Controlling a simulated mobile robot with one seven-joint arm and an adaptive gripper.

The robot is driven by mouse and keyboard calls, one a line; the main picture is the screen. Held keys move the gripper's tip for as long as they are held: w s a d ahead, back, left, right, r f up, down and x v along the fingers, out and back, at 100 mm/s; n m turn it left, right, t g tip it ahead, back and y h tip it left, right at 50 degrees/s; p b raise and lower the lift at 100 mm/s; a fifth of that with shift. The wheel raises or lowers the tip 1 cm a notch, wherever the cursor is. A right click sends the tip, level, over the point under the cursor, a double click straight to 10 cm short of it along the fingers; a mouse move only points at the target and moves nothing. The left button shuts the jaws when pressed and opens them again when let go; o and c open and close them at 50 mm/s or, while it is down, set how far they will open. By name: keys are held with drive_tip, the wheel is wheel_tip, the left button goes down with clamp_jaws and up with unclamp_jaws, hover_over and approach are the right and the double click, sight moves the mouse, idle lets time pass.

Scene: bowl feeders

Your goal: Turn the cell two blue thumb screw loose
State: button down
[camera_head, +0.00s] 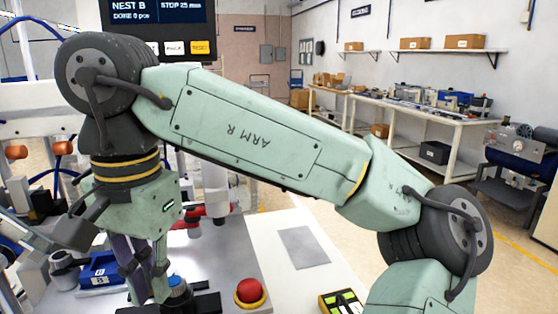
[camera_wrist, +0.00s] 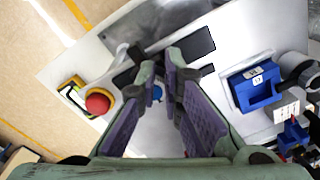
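The blue thumb screw (camera_head: 176,282) stands on a dark base on the grey plate, low in the head view. In the wrist view the blue screw head (camera_wrist: 157,93) shows in the gap between my fingers. My gripper (camera_head: 146,268) points down, just left of the screw in the head view; it also shows in the wrist view (camera_wrist: 160,72). Its fingers are apart with nothing held between them. I cannot tell whether a fingertip touches the screw. No cell number is readable beside it.
A red stop button (camera_head: 249,291) stands right of the screw, with a yellow-green box (camera_head: 342,302) farther right. A grey sheet (camera_head: 303,247) lies on the white table.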

drive_tip(key=shift+s+d+f+p, duration=0.2)
drive_tip(key=shift+d+f+p, duration=0.2)
drive_tip(key=shift+d, duration=0.15)
drive_tip(key=shift+s+d+f+p, duration=0.15)
drive_tip(key=shift+d+f+p, duration=0.1)
drive_tip(key=shift+d+p, duration=0.2)
drive_tip(key=shift+s+d+r, duration=0.1)
drive_tip(key=shift+s, duration=0.2)
drive_tip(key=shift+r+p, duration=0.95)
drive_tip(key=shift+p, duration=0.15)
drive_tip(key=shift+w+r, duration=0.15)
drive_tip(key=shift+r, duration=0.1)
wheel_tip(320, 180, up, 4)
drive_tip(key=shift+f, duration=0.1)
